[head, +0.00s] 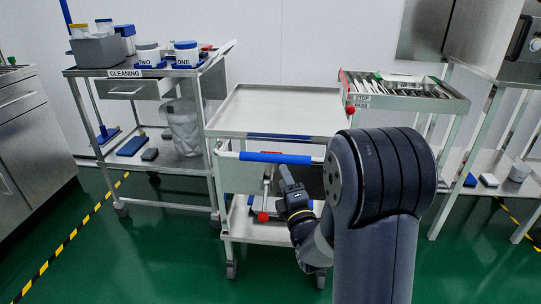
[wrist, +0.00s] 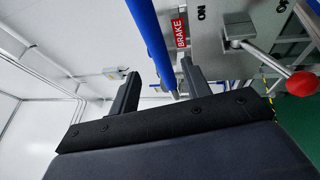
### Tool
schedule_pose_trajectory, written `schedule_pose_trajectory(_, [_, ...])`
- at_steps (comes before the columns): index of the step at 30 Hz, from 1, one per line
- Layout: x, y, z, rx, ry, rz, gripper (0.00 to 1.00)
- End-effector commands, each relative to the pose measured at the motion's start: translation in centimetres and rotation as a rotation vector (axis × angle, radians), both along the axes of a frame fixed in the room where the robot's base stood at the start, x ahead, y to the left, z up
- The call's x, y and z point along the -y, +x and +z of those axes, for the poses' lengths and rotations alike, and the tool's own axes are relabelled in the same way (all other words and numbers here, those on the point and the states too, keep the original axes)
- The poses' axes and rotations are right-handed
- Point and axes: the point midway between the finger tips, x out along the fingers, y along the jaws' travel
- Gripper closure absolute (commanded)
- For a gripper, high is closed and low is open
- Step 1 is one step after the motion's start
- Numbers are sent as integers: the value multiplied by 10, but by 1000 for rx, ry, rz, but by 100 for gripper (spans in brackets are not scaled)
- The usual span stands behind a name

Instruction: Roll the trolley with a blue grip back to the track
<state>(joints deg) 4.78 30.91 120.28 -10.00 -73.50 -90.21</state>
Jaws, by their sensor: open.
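The trolley (head: 280,100) with the blue grip (head: 275,157) stands in the middle of the head view, with a bare top tray. My gripper (head: 284,176) is in front of it, just below the right half of the grip. In the wrist view my gripper (wrist: 160,82) is open, and the blue grip (wrist: 150,38) runs through the gap between its fingers in the picture. I cannot tell whether it touches either finger. A red BRAKE label (wrist: 180,30) and a red-knobbed lever (wrist: 302,83) show beyond; the knob also shows in the head view (head: 263,217).
A CLEANING cart (head: 125,73) stands close on the left, and a cart with a STOP label (head: 362,98) close on the right. Steel cabinets (head: 35,130) stand far left. Yellow-black floor tape (head: 70,238) runs along the left. Green floor in front is open.

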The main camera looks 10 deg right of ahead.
Motion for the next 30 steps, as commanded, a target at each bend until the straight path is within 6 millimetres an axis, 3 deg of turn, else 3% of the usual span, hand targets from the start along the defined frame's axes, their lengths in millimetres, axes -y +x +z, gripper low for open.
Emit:
schedule_pose_trajectory(18, [-8,89,20,1,2,0,54])
schedule_pose_trajectory(30, [-9,102,23,-1,2,0,54])
